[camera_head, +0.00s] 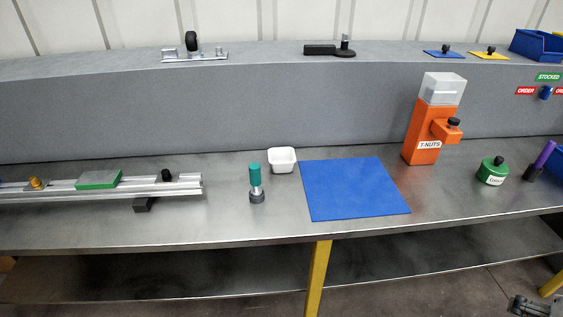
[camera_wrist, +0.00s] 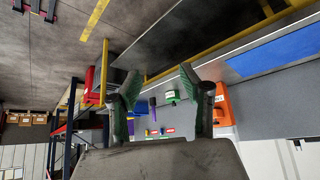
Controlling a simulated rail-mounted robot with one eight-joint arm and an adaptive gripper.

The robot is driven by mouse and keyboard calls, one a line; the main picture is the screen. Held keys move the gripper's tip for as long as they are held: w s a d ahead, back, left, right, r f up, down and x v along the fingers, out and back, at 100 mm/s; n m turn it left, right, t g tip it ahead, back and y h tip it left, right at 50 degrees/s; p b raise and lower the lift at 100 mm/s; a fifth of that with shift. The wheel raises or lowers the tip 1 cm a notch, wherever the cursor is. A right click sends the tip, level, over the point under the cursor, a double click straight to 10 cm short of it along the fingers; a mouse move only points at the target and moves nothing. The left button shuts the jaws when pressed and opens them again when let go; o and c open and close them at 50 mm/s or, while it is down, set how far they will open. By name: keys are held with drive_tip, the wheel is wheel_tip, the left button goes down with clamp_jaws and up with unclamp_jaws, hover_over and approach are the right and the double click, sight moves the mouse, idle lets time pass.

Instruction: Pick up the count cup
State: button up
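A small white square cup (camera_head: 282,161), which looks like the count cup, stands upright on the grey workbench (camera_head: 240,222), just left of the blue mat (camera_head: 355,188). It looks empty, and nothing touches it. My gripper (camera_wrist: 158,79) shows in the wrist view with its two green-padded fingers wide apart and nothing between them. It is well away from the cup, and I cannot make out the cup in the wrist view. The blue mat also shows there at the upper right (camera_wrist: 278,50).
A teal-handled tool (camera_head: 255,183) stands close left of the cup. An aluminium rail (camera_head: 190,187) lies farther left. An orange T-nuts dispenser (camera_head: 422,130) and a green container (camera_head: 492,171) stand to the right. A raised grey shelf (camera_head: 250,105) runs behind. The mat is bare.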

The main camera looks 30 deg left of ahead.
idle(0.3)
drive_tip(key=o, duration=1)
drive_tip(key=shift+o, duration=0.2)
